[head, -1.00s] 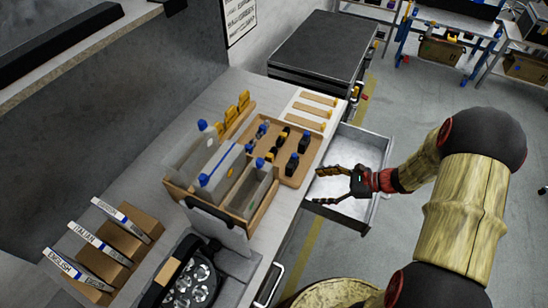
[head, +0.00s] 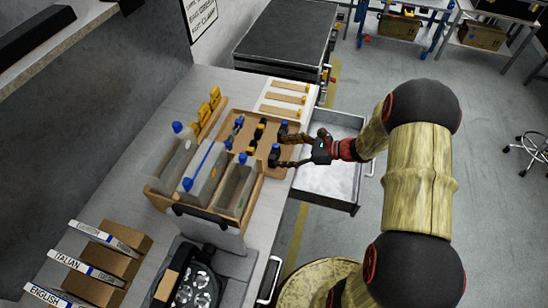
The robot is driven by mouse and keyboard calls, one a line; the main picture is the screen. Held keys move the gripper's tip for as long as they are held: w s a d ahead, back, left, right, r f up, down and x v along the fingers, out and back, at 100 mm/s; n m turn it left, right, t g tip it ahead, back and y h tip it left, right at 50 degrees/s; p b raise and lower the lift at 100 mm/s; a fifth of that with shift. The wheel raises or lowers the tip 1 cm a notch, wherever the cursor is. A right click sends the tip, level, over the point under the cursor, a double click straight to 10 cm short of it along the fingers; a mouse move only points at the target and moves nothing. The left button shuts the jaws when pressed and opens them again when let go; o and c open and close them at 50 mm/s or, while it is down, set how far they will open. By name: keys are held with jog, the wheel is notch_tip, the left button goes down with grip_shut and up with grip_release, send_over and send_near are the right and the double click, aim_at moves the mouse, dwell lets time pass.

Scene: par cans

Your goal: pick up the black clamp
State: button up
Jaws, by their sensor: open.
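A tan wooden tray (head: 262,118) on the bench holds several small dark pieces, some with blue tops and some with yellow parts. One black piece with a blue top (head: 283,129) is near its right edge, and another black piece (head: 274,156) is nearer the front. I cannot tell for certain which piece is the black clamp. My gripper (head: 284,150) reaches in from the right with its fingers spread open, pointing left over the tray's right edge. It holds nothing. The fingertips overlap the black pieces in the picture; whether they touch is unclear.
An open metal drawer (head: 335,186) sticks out under my gripper. Grey bins with blue tops in a wooden holder (head: 157,200) stand left of the tray. Yellow clips (head: 209,103) stand behind. A dark cabinet (head: 285,40) is at the back.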

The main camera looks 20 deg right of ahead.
aim_at(276, 152)
jog(key=x, duration=0.2)
jog(key=b+x, duration=0.1)
jog(key=x, duration=0.1)
jog(key=shift+f, duration=0.35)
jog(key=shift+d, duration=0.1)
jog(key=shift+c, duration=1.2)
jog(key=c, duration=1.1)
jog(key=shift+c, duration=0.3)
